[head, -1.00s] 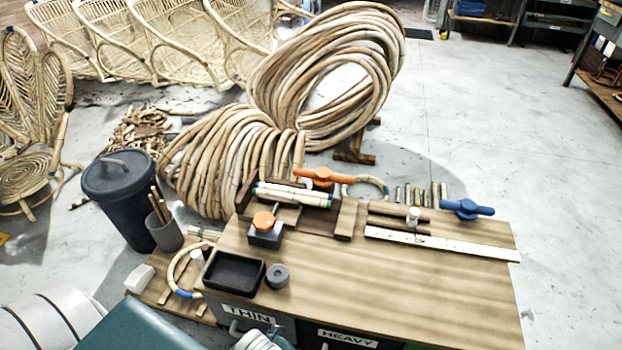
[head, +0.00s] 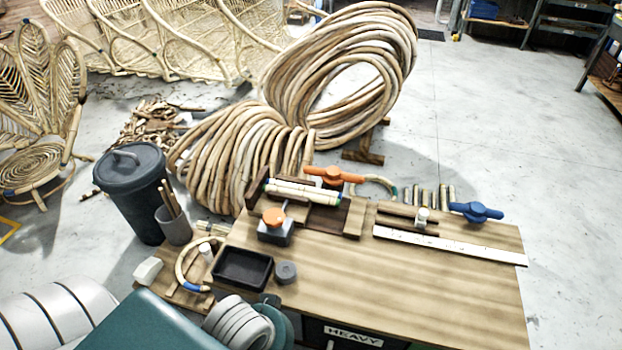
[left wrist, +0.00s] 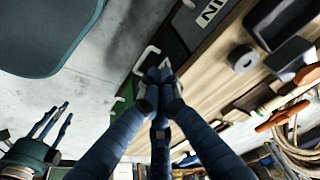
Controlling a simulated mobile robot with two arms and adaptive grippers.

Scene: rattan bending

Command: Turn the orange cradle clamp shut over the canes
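The orange cradle clamp (head: 333,176) is at the back of the bench, with its handle lying roughly along the canes rather than across them. The pale canes (head: 303,190) lie side by side in the dark wooden cradle (head: 353,217). In the left wrist view the clamp (left wrist: 285,115) and canes (left wrist: 283,97) show at the right edge. My left gripper (left wrist: 160,73) is over the bench's front edge, away from the clamp; its fingertips meet with nothing visible between them. My right gripper (left wrist: 52,120) has its fingers spread and empty. Neither gripper shows in the head view.
An orange-topped grey block (head: 274,228), black tray (head: 243,267) and grey cylinder (head: 286,272) stand left on the bench. A blue clamp (head: 476,212) and white ruler (head: 450,245) are at right. The bench top's middle front is clear. Large cane coils (head: 240,160) stand behind.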

